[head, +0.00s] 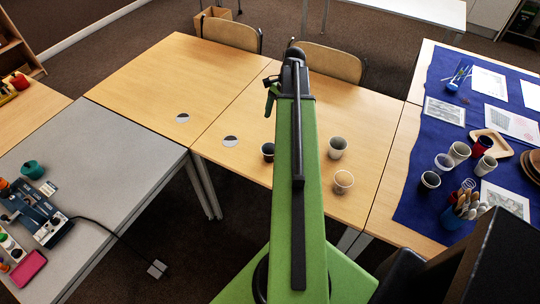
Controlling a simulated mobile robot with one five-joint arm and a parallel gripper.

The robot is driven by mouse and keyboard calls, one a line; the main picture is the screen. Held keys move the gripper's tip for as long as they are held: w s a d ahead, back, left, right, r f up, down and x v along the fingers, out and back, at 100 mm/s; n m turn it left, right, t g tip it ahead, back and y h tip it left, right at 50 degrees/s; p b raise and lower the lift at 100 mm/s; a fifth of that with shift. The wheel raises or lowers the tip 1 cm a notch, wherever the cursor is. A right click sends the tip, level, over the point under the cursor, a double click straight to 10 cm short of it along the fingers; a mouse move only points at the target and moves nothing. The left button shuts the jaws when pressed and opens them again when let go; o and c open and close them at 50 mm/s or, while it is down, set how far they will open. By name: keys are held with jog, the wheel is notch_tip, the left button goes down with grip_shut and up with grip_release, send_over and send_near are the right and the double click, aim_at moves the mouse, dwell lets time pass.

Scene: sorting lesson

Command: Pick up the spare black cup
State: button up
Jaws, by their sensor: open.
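A dark, black-looking cup (267,152) stands on the wooden table just left of my green arm, which may hide part of it. Another dark cup (430,181) stands at the left edge of the blue cloth on the right table. I cannot tell which one is the spare. My gripper (271,97) is at the far end of my raised arm, seen from behind and partly hidden. It is open, appears empty, and shows above and beyond the first dark cup in the picture.
The blue cloth (411,215) holds several cups, a brush pot (457,213), a wooden tray (490,142) and papers. Two white discs (230,141) lie left. A grey table (120,150) stands at left; chairs stand behind.

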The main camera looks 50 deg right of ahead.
jog(key=b, duration=0.8)
send_over(269, 147)
jog(key=s, duration=0.2)
notch_tip(269, 147, down, 10)
jog(key=b+x, duration=0.5)
jog(key=shift+a, duration=0.2)
jog(key=shift+r, duration=0.2)
jog(key=shift+c, duration=0.2)
jog(key=c, duration=1.3)
jog(key=shift+r+p, duration=0.45)
jog(key=shift+p, duration=0.05)
jog(key=shift+c, duration=0.2)
jog(key=w+d+r+p, duration=0.7)
jog(key=d+r+p, duration=0.2)
jog(key=r+p, duration=0.1)
